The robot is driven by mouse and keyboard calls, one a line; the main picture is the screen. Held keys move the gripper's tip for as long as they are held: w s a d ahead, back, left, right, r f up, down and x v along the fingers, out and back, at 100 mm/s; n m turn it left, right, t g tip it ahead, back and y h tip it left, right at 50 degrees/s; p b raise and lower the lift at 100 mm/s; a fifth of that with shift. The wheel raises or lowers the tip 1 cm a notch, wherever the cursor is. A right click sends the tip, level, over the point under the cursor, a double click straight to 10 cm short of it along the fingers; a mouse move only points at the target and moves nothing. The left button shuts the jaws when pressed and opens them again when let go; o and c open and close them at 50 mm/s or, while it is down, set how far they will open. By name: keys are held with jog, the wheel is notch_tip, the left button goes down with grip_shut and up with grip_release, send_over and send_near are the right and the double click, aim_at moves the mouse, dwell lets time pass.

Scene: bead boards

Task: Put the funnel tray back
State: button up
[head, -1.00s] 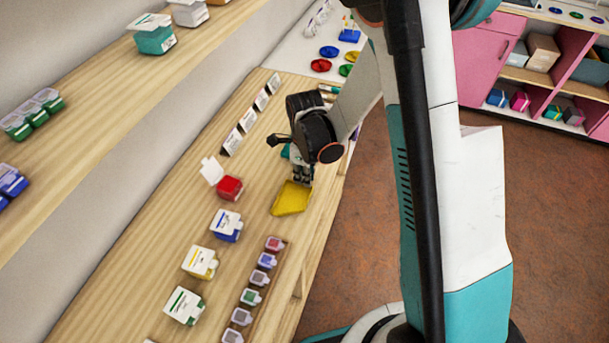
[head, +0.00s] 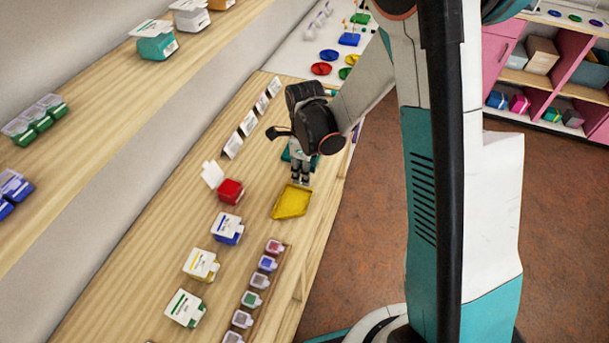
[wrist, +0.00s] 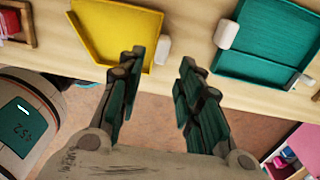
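A yellow tray (head: 292,202) with raised rims lies flat on the wooden counter near its front edge. I take it to be the funnel tray, but the frames do not name it. It also shows at the upper left of the wrist view (wrist: 112,32), with a small white piece (wrist: 161,50) at its right side. My gripper (head: 300,181) points down beside the tray's far end. In the wrist view my gripper (wrist: 158,62) has its two fingers apart, with nothing between them. A teal tray (wrist: 262,42) lies to the right there, partly cut off.
An open box with red contents (head: 230,191) and several lidded boxes (head: 201,264) stand left of the yellow tray. A rack of small jars (head: 257,290) lies nearer along the front edge. Small white cards (head: 248,123) stand behind. Bare counter lies between.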

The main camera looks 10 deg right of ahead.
jog(key=s+d+r+n+t, duration=0.1)
jog(key=s+r+n, duration=0.1)
jog(key=r+n, duration=0.35)
jog(key=s+d+r+n+t+p, duration=0.1)
jog(key=s+r+n, duration=0.15)
jog(key=r, duration=0.55)
jog(key=s+d+r+n+t, duration=0.1)
jog(key=s+r+n, duration=0.2)
jog(key=r, duration=0.4)
jog(key=s+d+r+n+t, duration=0.2)
jog(key=s+r+n+t, duration=0.2)
jog(key=s+n, duration=0.6)
jog(key=shift+s+d+r+n, duration=0.15)
jog(key=shift+d+r+n, duration=0.4)
jog(key=shift+n, duration=1.35)
jog(key=shift+a+r, duration=0.15)
